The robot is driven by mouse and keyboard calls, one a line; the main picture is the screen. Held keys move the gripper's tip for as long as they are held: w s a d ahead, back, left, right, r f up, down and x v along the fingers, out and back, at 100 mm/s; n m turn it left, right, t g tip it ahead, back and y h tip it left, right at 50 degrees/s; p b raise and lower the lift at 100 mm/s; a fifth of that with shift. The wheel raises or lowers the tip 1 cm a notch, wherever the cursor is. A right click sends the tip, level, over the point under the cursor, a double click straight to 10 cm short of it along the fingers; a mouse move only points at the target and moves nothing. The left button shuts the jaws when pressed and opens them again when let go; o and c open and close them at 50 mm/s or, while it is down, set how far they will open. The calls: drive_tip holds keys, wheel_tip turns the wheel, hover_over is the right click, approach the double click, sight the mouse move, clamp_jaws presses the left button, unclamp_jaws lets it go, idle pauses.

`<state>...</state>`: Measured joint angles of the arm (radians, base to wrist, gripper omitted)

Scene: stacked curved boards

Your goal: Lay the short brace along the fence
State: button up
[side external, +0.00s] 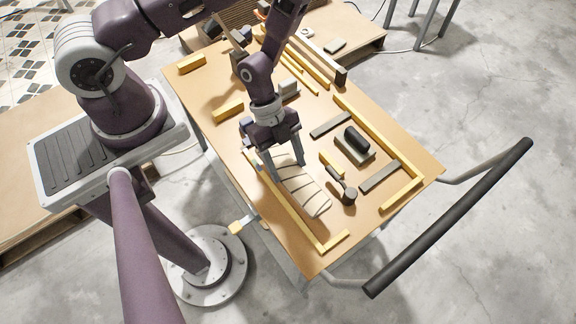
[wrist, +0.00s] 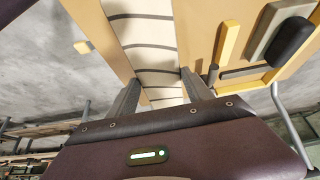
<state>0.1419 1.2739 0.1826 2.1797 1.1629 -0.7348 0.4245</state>
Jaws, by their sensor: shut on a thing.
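A cream piece of curved boards (side external: 305,192), crossed by dark lines, lies on the tan table (side external: 222,150). My gripper (side external: 286,171) is at its far end, with a finger on each side, shut on it. In the wrist view my gripper (wrist: 161,77) has the cream boards (wrist: 145,35) between its fingers. A yellow rail (side external: 295,222) with a corner runs beside the boards on the left. Another yellow rail (side external: 375,132) runs along the table's right side. Two grey bars (side external: 330,124) lie inside it. I cannot tell which piece is the short brace.
A black rounded block on a grey base (side external: 362,152) and a dark-headed tool (side external: 345,189) lie right of the boards. Short yellow bars (side external: 228,110) lie at the left and far left. Long yellow strips (side external: 308,65) lie at the back. A dark handrail (side external: 450,217) stands off the table's front.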

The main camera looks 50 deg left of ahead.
drive_tip(key=o, duration=1.1)
drive_tip(key=v, duration=0.7)
drive_tip(key=shift+w, duration=0.1)
